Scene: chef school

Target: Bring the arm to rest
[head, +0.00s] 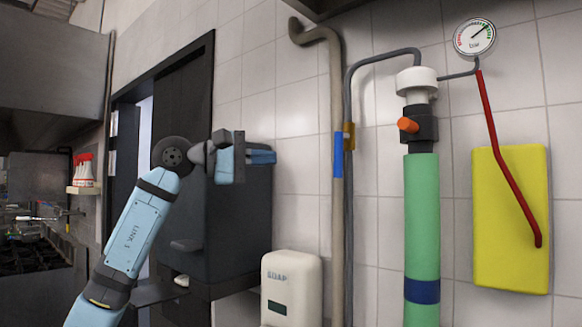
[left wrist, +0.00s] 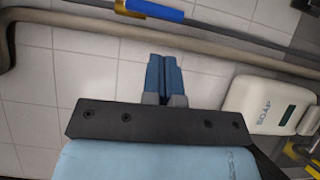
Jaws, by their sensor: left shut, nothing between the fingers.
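My left arm comes in from the lower left in the head view, and its gripper (head: 262,155) is raised in front of a dark cabinet, pointing right. The left gripper also shows in the left wrist view (left wrist: 164,58), where its two blue fingers lie side by side, shut with nothing between them. Behind the fingers in that view is the white tiled wall, and the gripper appears apart from it. My right gripper is in neither view.
A dark cabinet (head: 225,235) stands behind the gripper. A white soap dispenser (head: 291,290), a beige pipe (head: 337,235), a green cylinder (head: 421,220), a yellow panel (head: 500,265) and a gauge (head: 475,38) are along the tiled wall. A stove (head: 32,256) is at the far left.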

